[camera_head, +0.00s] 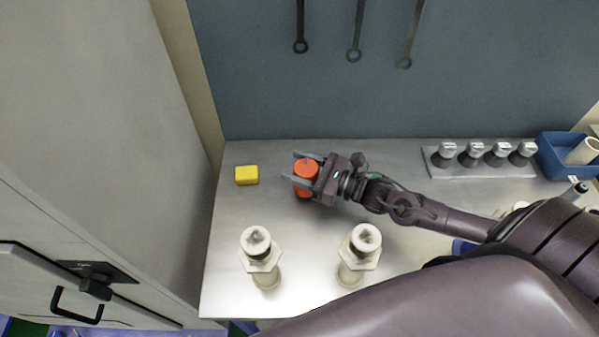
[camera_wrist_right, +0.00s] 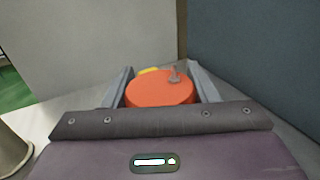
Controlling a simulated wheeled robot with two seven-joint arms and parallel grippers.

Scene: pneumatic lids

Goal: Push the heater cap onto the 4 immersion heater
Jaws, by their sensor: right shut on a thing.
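An orange round cap (camera_head: 307,167) with a small metal fitting on top is at the back left of the steel bench. My right gripper (camera_head: 292,168) is shut on it, one finger on each side. The cap also shows between the fingers in the right wrist view (camera_wrist_right: 160,90). Whether it rests on the bench or on something under it, I cannot tell. Two upright cream fittings with hexagonal collars, left (camera_head: 261,263) and right (camera_head: 356,262), stand at the bench front, apart from the gripper. Which things are the immersion heaters is unclear. My left gripper is not in view.
A yellow block (camera_head: 246,175) lies left of the cap. Several silver-topped pieces stand in a grey rack (camera_head: 484,170) at the back right, beside a blue bin (camera_head: 560,158). Tools hang on the back wall. A grey cabinet (camera_head: 95,140) borders the left. The bench middle is clear.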

